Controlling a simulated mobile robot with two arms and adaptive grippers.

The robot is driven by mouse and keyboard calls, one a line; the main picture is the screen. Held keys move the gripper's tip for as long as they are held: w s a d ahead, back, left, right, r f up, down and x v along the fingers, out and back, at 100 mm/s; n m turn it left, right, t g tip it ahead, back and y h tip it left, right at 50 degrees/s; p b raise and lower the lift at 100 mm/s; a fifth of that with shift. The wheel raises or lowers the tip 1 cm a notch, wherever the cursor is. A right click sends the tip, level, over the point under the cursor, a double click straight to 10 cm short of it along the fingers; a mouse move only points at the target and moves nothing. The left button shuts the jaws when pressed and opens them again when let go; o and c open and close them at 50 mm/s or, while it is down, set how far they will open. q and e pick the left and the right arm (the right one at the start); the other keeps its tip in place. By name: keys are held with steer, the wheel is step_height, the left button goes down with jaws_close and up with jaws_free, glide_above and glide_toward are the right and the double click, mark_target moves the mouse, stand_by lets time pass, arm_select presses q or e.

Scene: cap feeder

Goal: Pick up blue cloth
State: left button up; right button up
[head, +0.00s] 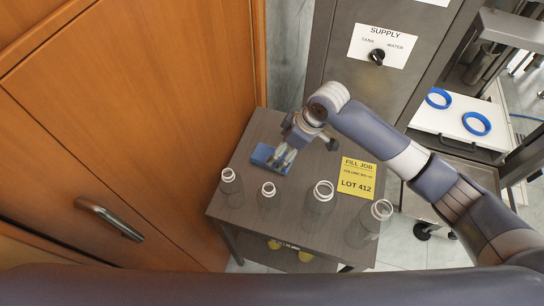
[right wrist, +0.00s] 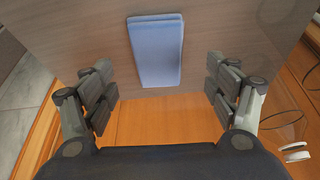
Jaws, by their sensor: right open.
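The blue cloth (head: 263,155) lies folded flat on the small dark table (head: 318,247), near its back left side. In the right wrist view the cloth (right wrist: 156,50) lies ahead of the fingers, between their lines. My right gripper (head: 284,158) is over the cloth in the head view and hides part of it. In the right wrist view the right gripper (right wrist: 169,95) is open and empty, its two fingers wide apart, with no contact with the cloth visible. My left gripper is not in view.
Several clear bottles, one here (head: 320,196), stand along the table's front. A yellow FILL JOB card (head: 357,177) lies at the right. A wooden cabinet (head: 130,130) borders the left. A grey SUPPLY cabinet (head: 345,75) stands behind. Blue rings (head: 476,123) rest on a white surface.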

mark_target(262, 151)
steer(key=shift+w+p+x, duration=0.15)
steer(key=shift+p+x, duration=0.1)
steer(key=shift+x, duration=1.25)
steer(key=shift+w+p+x, duration=0.15)
steer(key=shift+p+x, duration=0.05)
steer(key=shift+x, duration=1.3)
steer(key=shift+a+r, duration=0.2)
steer(key=c, duration=1)
